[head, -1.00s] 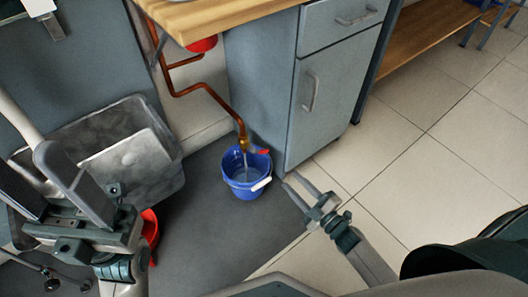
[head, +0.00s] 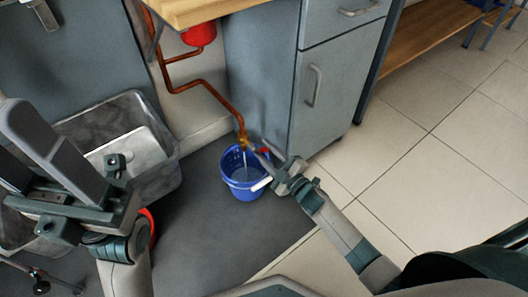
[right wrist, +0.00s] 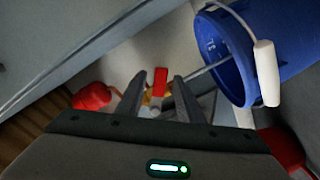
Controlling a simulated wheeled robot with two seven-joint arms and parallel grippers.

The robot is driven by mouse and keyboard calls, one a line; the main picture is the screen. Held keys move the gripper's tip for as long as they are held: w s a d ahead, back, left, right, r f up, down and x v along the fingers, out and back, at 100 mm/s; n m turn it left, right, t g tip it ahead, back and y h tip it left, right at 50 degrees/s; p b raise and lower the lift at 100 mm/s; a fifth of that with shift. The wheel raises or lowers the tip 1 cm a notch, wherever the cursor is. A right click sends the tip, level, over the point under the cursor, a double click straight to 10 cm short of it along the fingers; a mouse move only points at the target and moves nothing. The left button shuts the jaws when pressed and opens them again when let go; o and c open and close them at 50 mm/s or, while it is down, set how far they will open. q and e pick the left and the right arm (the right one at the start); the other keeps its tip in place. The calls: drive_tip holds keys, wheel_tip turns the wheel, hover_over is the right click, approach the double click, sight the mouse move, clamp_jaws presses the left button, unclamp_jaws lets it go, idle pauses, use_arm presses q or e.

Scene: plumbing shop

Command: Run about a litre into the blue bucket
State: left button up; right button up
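The blue bucket (head: 243,188) stands upright on the dark floor mat, its white handle grip hanging at the front right. A brass tap (head: 242,141) on a copper pipe sits above it, and a thin stream of water runs into the bucket. Water shows inside; its exact level is hard to read. The tap's red lever (right wrist: 160,80) lies between the fingers of my right gripper (right wrist: 158,97), which are apart on either side of it. In the head view my right gripper (head: 268,158) is at the tap. My left gripper (head: 38,150) is empty, fingers apart, at the left.
A grey tub (head: 170,172) stands left of the bucket. A grey cabinet (head: 325,110) with a wooden top stands behind and right of it. A red round object (head: 200,35) hangs under the worktop. Tiled floor at the right is clear.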

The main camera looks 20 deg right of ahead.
drive_tip(key=shift+w+a, duration=0.15)
drive_tip(key=shift+w, duration=0.2)
clamp_jaws()
